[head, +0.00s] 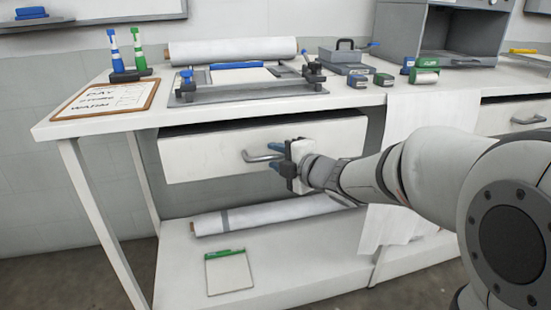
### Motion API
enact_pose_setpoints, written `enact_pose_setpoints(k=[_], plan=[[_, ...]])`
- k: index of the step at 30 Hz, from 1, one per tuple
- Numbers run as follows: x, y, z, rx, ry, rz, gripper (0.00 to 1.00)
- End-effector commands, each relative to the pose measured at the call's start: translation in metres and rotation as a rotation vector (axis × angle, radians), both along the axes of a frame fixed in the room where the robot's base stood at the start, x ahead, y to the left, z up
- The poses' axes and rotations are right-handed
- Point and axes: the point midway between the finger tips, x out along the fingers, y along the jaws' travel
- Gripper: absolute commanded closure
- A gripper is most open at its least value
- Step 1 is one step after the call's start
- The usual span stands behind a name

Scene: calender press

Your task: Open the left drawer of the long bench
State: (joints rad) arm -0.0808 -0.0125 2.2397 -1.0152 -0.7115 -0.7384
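The left drawer (205,155) of the long bench (290,107) has a white front under the bench top. A dark gap shows above its front; I cannot tell whether it stands slightly out. Its grey bar handle (257,157) is in the middle of the front. My gripper (275,157) is at the right part of the handle. Its blue fingertips are apart, one above and one below the bar, with space between them. The handle's right end is partly hidden by my gripper, and I cannot tell whether a finger touches it.
A clipboard (108,99), two marker pens on stands, a grey fixture (245,92) and small boxes stand on the bench top. A white sheet (405,165) hangs right of the drawer. A wrapped roll (265,215) lies on the lower shelf. Floor at the left is clear.

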Motion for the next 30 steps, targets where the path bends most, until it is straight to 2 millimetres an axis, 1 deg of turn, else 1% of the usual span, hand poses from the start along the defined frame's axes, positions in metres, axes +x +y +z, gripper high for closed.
enact_pose_setpoints(k=[4, 5, 15, 17, 27, 28, 30], plan=[[-0.0001, -0.0003, 0.0002, 0.0, 0.0, 0.0, 0.67], [-0.0001, -0.0003, 0.0001, 0.0, 0.0, 0.0, 0.68], [-0.0001, -0.0008, 0.0, 0.001, 0.001, -0.001, 0.96], [-0.0002, -0.0009, -0.0001, 0.0, 0.001, -0.001, 1.0], [-0.0001, -0.0013, -0.0007, -0.001, 0.002, -0.002, 1.0], [-0.0005, 0.0078, -0.0007, 0.001, 0.002, 0.001, 1.0], [-0.0004, 0.0017, -0.0006, 0.0, 0.001, -0.002, 1.0]])
